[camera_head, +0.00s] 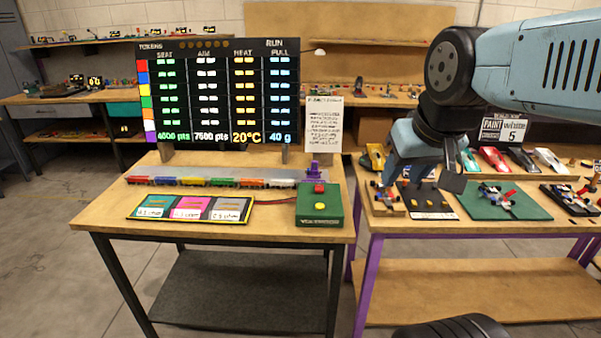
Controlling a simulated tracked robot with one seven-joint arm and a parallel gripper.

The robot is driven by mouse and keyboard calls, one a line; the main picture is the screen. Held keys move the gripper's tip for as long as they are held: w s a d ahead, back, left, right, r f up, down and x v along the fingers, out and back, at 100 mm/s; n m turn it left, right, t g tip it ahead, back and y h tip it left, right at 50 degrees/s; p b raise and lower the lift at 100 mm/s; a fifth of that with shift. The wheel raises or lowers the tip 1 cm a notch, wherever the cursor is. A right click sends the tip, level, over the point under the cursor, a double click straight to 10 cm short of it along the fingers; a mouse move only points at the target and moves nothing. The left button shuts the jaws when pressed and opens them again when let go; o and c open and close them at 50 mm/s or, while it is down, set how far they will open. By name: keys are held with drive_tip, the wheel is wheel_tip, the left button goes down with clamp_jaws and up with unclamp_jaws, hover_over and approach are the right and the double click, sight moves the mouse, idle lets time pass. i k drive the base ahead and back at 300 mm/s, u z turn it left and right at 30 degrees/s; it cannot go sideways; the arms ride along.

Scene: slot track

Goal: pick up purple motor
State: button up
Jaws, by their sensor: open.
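A small purple object (313,170), which looks like the purple motor, stands upright at the right end of the grey track strip (225,171) on the left table. It is just behind the green box with red and yellow buttons (320,207). It is too small to make out its details. My gripper (420,180) hangs in front of the right table, pointing down, with its two fingers spread apart and nothing seen between them. It is to the right of the purple object and well apart from it.
A row of coloured wagons (209,182) and a panel of three cards (191,207) lie on the left table (270,232). A dark scoreboard (211,91) stands behind. Model cars and a green mat (528,207) fill the right table. A gap separates the tables.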

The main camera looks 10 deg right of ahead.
sight(314, 173)
drive_tip(key=u, duration=0.15)
drive_tip(key=i, duration=1)
drive_tip(key=z, duration=0.1)
